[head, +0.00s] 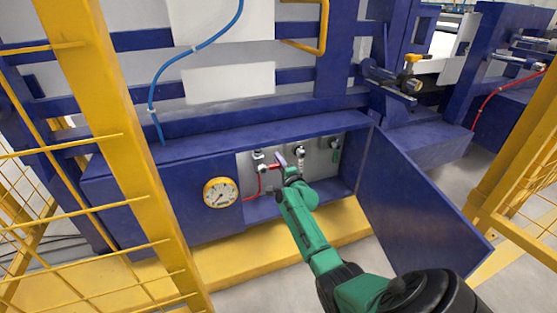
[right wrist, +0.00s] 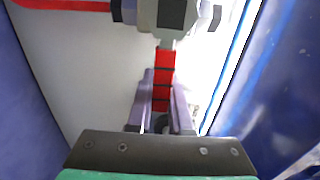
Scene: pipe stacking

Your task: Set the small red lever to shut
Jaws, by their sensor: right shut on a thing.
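The small red lever (right wrist: 165,62) shows in the right wrist view, sticking out from a grey valve body (right wrist: 165,14). It also shows in the head view as a small red bar (head: 275,167) inside the open cabinet. My right gripper (right wrist: 162,92) is shut on the lever, with one purple-grey finger on each side of it. In the head view my right gripper (head: 282,163) is small and partly hides the lever. My left gripper is not in view.
The blue cabinet door (head: 415,195) stands open to the right of my arm. A yellow-rimmed gauge (head: 220,192) sits left of the opening. Other fittings (head: 335,143) are on the back panel at the right. Yellow fence posts (head: 110,130) stand at the left.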

